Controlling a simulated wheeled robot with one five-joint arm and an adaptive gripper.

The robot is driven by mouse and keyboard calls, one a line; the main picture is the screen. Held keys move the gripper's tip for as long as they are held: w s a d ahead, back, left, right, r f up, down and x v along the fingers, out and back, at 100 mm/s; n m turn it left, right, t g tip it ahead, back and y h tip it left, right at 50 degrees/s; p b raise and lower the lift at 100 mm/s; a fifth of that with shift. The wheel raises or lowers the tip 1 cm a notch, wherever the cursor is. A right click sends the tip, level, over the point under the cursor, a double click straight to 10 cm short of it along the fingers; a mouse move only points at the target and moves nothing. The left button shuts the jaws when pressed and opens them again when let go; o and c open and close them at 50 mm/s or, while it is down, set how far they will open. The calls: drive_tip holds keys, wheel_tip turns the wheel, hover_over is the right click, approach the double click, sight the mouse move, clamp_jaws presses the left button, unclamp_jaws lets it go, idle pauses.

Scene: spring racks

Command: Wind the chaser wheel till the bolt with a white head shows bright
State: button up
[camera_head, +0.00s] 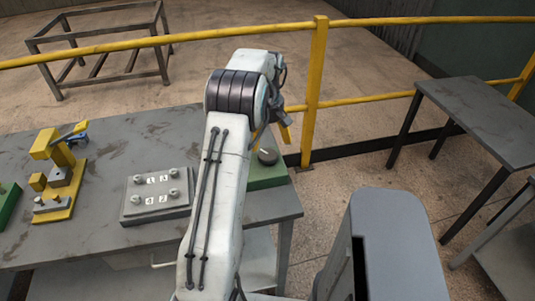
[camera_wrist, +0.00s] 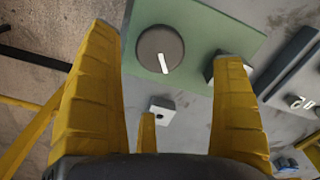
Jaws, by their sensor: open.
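A dark round wheel-like knob (camera_wrist: 160,48) with a white line sits on a green plate (camera_wrist: 205,25) in the wrist view. In the head view the knob (camera_head: 267,157) and green base (camera_head: 268,178) are at the table's right end, partly behind my arm. My gripper (camera_wrist: 164,44) is open, its yellow fingers either side of the knob in the picture and apart from it; contact does not show. In the head view, my gripper (camera_head: 285,130) is mostly hidden by the arm. A small pale block with a dark spot (camera_wrist: 163,106) shows below the knob. I cannot make out a white-headed bolt.
A grey block (camera_head: 158,197) with several pegs and number labels stands left of my arm. A yellow fixture (camera_head: 58,175) with a blue part is further left, a green edge (camera_head: 8,203) beyond it. A yellow rail (camera_head: 315,90) runs behind the table.

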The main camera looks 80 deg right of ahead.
sight(268, 154)
drive_tip(key=shift+f, duration=3.3)
drive_tip(key=shift+c, duration=0.2)
drive_tip(key=c, duration=1.2)
drive_tip(key=shift+o, duration=0.2)
